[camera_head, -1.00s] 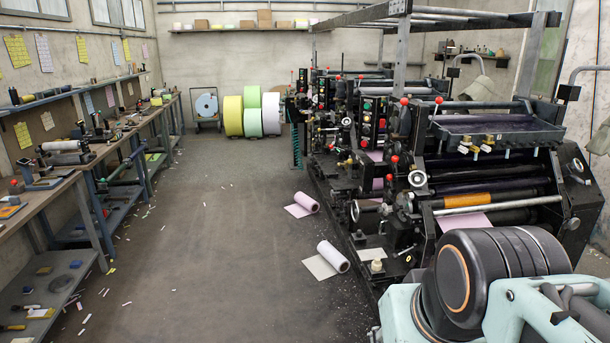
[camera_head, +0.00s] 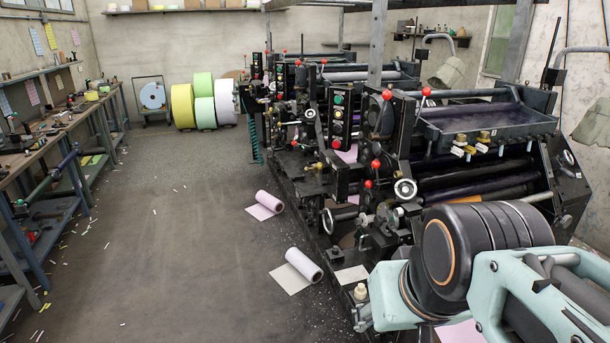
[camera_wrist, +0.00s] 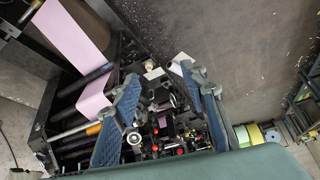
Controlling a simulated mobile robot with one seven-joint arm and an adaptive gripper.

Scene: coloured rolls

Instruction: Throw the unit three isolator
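The printing press (camera_head: 400,150) stands on the right in the head view, with several units in a row going back. Red-ball levers (camera_head: 426,92) stick up from the units. A black control panel with coloured buttons (camera_head: 338,118) stands on a nearer unit. I cannot tell which part is the unit three isolator. In the wrist view my gripper (camera_wrist: 160,80) has its two blue ribbed fingers wide apart, with nothing held between them. The press, with small red knobs (camera_wrist: 155,131), shows beyond and between the fingers. My gripper is out of the head view.
A pink roll (camera_head: 270,202) and a white roll (camera_head: 304,265) lie on the floor beside the press. Workbenches (camera_head: 60,135) line the left wall. Large yellow (camera_head: 182,106), green and white rolls stand at the back. The middle aisle is clear apart from paper scraps.

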